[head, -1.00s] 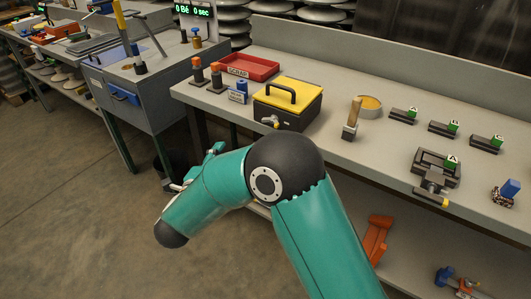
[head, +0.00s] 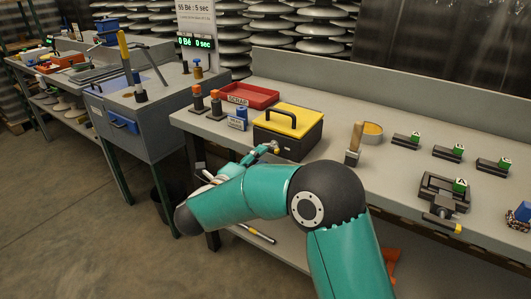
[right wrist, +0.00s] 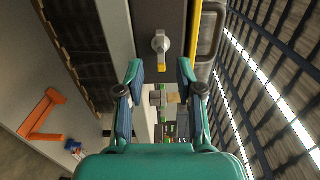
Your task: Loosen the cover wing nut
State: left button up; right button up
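A dark box (head: 305,142) with a yellow cover (head: 290,118) and a black handle (head: 281,112) stands on the grey bench. The silver wing nut (right wrist: 161,43) with a yellow tip is on the box's dark side face. My right gripper (right wrist: 161,72) is open, its two fingers apart. In the right wrist view the wing nut lies just beyond the fingertips, between their lines, with nothing held. In the head view the right gripper (head: 258,155) is close to the box's front left, partly hidden by my arm. My left gripper is not in view.
Several green-marked clamps (head: 447,153) sit farther right.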

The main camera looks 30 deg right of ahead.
aim_at(272, 147)
jog(key=shift+x, duration=2.25)
